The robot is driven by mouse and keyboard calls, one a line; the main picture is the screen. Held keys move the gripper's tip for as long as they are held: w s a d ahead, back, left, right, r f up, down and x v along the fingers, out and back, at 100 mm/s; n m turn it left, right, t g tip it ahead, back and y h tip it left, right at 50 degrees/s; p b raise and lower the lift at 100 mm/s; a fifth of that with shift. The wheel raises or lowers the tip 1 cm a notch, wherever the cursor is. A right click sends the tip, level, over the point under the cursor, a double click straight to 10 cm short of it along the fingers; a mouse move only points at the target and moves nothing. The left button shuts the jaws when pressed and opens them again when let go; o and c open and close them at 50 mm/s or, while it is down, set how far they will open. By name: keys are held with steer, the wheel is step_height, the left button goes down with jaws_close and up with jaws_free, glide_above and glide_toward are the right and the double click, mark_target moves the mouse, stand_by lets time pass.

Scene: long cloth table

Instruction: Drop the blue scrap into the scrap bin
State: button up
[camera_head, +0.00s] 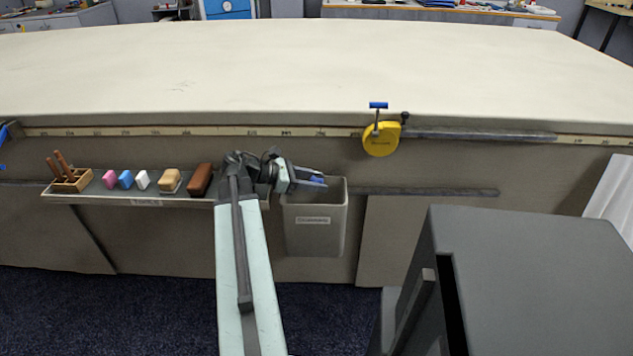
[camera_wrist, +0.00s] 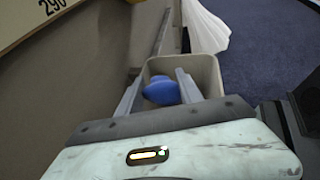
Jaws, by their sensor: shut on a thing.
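The blue scrap (camera_wrist: 161,90) is a small rounded lump between the two fingers of my gripper (camera_wrist: 158,92) in the wrist view. It also shows as a bit of blue at my gripper (camera_head: 318,181) in the head view. My gripper is shut on it. The scrap bin (camera_head: 315,232) is a grey, open-topped box with a label, hanging on the table's front side. My gripper and the scrap are over the bin's opening. The bin's rim (camera_wrist: 212,72) surrounds the scrap in the wrist view. The bin's inside is mostly hidden.
A narrow ledge (camera_head: 150,196) left of the bin holds a wooden block with sticks, several small coloured blocks and brushes. A yellow tape measure (camera_head: 381,139) hangs at the table edge, above right of the bin. A dark cabinet (camera_head: 540,270) stands at right. The cloth table (camera_head: 300,70) is clear.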

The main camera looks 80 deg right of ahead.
mark_target(310, 180)
steer(key=o, duration=1.4)
steer(key=shift+r, duration=0.1)
steer(key=p+v, duration=0.3)
steer(key=v, duration=0.4)
steer(key=shift+w, duration=0.15)
steer(key=shift+w+a, duration=0.15)
steer(key=shift+w, duration=0.05)
